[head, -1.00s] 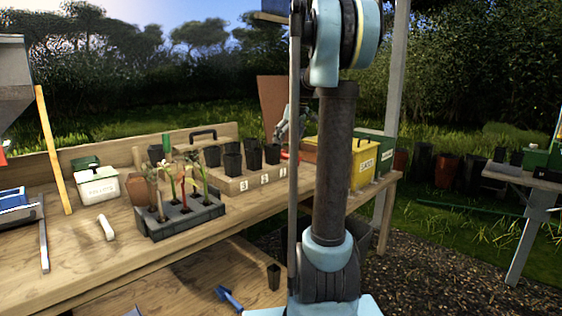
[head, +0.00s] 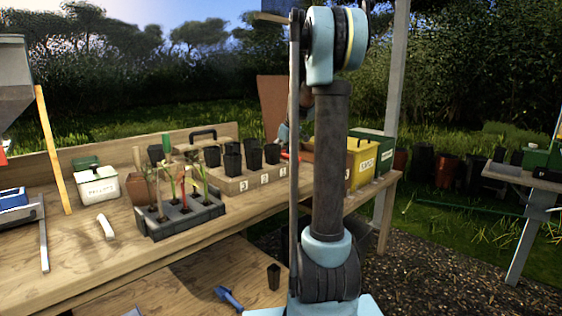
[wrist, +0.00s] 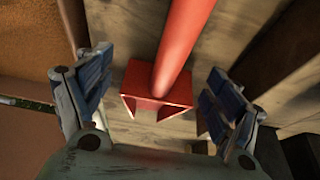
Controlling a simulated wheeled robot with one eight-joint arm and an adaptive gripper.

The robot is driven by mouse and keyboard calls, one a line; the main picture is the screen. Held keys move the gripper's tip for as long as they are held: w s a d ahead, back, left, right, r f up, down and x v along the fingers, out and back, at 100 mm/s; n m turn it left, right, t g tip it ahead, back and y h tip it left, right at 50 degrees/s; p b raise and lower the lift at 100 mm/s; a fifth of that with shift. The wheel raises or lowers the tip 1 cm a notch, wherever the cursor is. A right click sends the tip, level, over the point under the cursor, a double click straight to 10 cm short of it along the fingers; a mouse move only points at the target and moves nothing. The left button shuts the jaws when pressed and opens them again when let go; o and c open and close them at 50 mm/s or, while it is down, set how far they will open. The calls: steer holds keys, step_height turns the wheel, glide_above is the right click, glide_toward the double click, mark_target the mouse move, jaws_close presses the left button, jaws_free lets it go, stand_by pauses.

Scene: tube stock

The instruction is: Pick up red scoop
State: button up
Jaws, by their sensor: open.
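The red scoop (wrist: 174,58) shows in the wrist view, with a long round red part running up from a wider, squared, hollow-looking red end. It lies over the wooden bench top. My gripper (wrist: 158,90) is open, with one blue-padded finger on each side of the scoop and a gap on both sides. In the head view only a small red bit of the scoop (head: 288,156) shows beside my arm. My gripper is mostly hidden there behind my own arm.
A terracotta-coloured surface (wrist: 30,35) stands close on the left in the wrist view. In the head view, black pots (head: 253,153) stand left of the scoop, and a yellow box (head: 361,163) stands to the right. The bench front holds a grey tray of seedlings (head: 182,222).

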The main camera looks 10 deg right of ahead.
mark_target(290, 157)
steer(key=c, duration=1.3)
steer(key=shift+r, duration=0.1)
step_height(290, 157, up, 9)
steer(key=shift+s+d+r, duration=0.15)
steer(key=shift+r, duration=0.05)
steer(key=s+d, duration=0.1)
steer(key=s+d+f, duration=0.1)
steer(key=s, duration=0.1)
steer(key=shift+s+d+f, duration=0.4)
steer(key=shift+f, duration=3.35)
steer(key=shift+f, duration=0.45)
